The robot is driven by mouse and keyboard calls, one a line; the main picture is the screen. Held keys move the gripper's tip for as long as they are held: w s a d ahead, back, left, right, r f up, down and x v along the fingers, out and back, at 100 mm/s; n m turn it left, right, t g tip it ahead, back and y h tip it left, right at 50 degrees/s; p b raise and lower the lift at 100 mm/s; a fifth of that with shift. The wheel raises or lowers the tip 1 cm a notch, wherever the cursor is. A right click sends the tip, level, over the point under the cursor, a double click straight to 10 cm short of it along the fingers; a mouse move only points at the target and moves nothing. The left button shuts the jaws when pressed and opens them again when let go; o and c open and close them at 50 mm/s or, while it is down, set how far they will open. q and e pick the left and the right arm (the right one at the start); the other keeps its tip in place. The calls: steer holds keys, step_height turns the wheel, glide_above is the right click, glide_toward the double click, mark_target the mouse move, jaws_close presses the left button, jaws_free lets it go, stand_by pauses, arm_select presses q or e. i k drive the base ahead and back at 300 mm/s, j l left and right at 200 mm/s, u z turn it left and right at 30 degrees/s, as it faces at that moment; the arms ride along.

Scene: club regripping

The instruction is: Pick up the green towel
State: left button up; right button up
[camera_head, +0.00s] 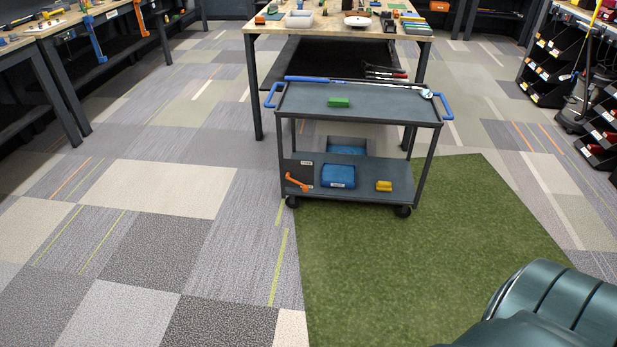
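A small green folded block, which looks like the green towel (338,102), lies on the upper shelf of a grey cart (375,108), left of the shelf's middle. A golf club (345,81) with a blue grip lies along the shelf's back edge behind it, its head near the right end. Neither my left nor my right gripper shows in this view.
The cart has blue handles and a lower shelf holding a blue bin (338,176), an orange tool (298,181) and a yellow item (384,186). A workbench (340,30) stands behind. A green mat (420,260) and open carpet lie in front.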

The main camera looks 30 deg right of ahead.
mark_target(334, 102)
steer(key=z, duration=1)
